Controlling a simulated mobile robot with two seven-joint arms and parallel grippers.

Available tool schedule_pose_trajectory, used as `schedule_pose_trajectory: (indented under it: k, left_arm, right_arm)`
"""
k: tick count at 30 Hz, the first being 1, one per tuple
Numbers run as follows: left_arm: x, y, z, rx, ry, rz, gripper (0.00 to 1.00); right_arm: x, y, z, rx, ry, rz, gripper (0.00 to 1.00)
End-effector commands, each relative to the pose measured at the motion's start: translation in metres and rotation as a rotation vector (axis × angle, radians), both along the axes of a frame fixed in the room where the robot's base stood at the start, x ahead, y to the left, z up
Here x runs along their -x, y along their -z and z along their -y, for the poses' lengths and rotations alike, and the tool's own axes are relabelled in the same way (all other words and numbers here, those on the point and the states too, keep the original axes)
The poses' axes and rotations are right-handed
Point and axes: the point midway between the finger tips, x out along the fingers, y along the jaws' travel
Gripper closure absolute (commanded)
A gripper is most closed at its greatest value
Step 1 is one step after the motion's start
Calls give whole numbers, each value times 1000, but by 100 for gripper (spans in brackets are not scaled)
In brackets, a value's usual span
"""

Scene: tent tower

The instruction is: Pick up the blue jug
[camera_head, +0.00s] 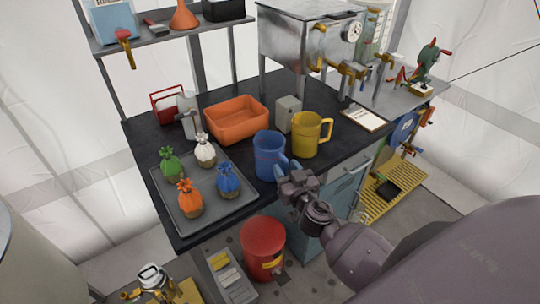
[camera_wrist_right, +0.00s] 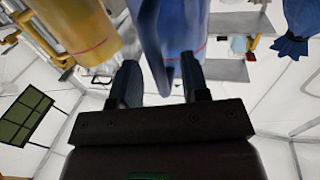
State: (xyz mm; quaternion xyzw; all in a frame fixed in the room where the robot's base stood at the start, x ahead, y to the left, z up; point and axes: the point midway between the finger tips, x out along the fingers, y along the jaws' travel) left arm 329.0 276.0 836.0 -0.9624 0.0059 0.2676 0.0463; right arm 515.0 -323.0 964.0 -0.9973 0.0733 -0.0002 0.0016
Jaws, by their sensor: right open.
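The blue jug (camera_head: 267,158) stands upright on the dark bench top, close to its front edge. Its handle faces the lower right in the head view. My right gripper (camera_head: 291,174) is at the jug's handle side, open. In the right wrist view, which looks upside down, the gripper's two dark fingers (camera_wrist_right: 160,82) stand apart with the blue handle (camera_wrist_right: 150,45) reaching between them. I cannot tell whether either finger touches it. The jug body (camera_wrist_right: 183,25) shows behind. My left gripper is not in view.
A yellow jug (camera_head: 304,138) stands close right of the blue one, with a grey box (camera_head: 288,113) behind. A grey tray (camera_head: 232,207) with several colored sacks lies left. An orange tub (camera_head: 238,134) sits behind. A red bucket (camera_head: 262,240) stands below the bench front.

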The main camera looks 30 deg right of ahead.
Motion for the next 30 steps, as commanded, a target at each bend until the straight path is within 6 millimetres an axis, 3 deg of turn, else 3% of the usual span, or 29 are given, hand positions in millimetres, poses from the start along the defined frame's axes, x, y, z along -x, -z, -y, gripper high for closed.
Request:
schedule_pose_trajectory:
  k: [10, 18, 30]
  left_arm:
    - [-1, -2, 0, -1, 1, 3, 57]
    - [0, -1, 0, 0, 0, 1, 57]
    - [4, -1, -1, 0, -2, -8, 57]
  right_arm:
    - [-6, 1, 1, -1, 1, -1, 58]
    - [-6, 0, 1, -1, 1, -1, 99]
    - [-6, -5, 1, -1, 1, 1, 100]
